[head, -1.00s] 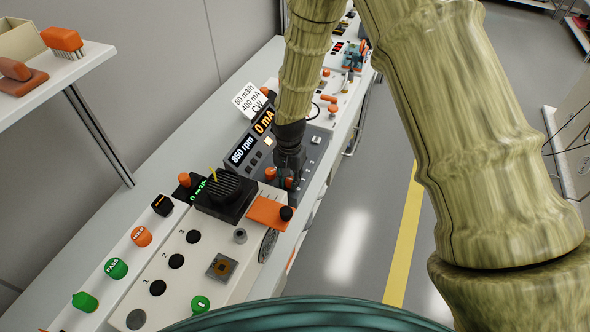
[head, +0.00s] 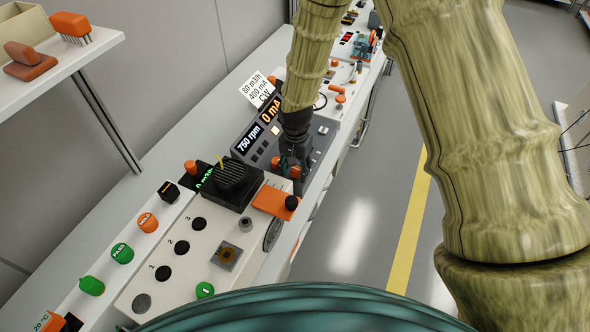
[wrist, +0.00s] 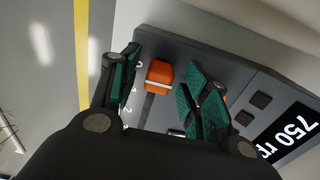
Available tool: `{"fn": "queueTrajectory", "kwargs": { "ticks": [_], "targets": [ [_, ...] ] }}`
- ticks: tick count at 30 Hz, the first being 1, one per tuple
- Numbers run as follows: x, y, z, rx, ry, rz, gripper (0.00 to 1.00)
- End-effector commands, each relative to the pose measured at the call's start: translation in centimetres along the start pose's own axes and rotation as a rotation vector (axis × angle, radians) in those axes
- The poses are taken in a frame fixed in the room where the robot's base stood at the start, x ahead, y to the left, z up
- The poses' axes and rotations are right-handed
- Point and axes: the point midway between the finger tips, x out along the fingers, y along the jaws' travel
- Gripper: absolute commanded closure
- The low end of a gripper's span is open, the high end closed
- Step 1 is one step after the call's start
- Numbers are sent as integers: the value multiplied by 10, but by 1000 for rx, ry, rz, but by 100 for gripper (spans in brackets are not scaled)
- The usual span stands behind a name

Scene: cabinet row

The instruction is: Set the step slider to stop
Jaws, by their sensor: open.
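A slider with an orange knob (wrist: 159,74) crossed by a white line sits on a dark grey panel in the wrist view. The knob is at the upper end of a dark slot, beside a row of small white marks partly hidden by a finger. My gripper (wrist: 163,68) is open, with one green-padded finger on each side of the knob; I cannot tell whether either touches it. In the head view my gripper (head: 292,158) is low over the panel and hides much of it. The panel's display (head: 250,139) reads 750 rpm.
A second orange part shows partly behind the right finger in the wrist view. A nearer box carries a black ribbed knob (head: 232,175) and an orange block (head: 272,202). A white card (head: 257,89) stands behind the panel. The floor at right is clear.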

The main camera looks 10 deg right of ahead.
Motion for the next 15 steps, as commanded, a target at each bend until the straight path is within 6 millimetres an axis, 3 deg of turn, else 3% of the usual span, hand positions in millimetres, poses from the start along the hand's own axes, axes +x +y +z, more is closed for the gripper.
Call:
{"fn": "queueTrajectory", "kwargs": {
  "ticks": [15],
  "targets": [
    [-78, 0, 0, 0, 1, -1, 54]
  ]
}}
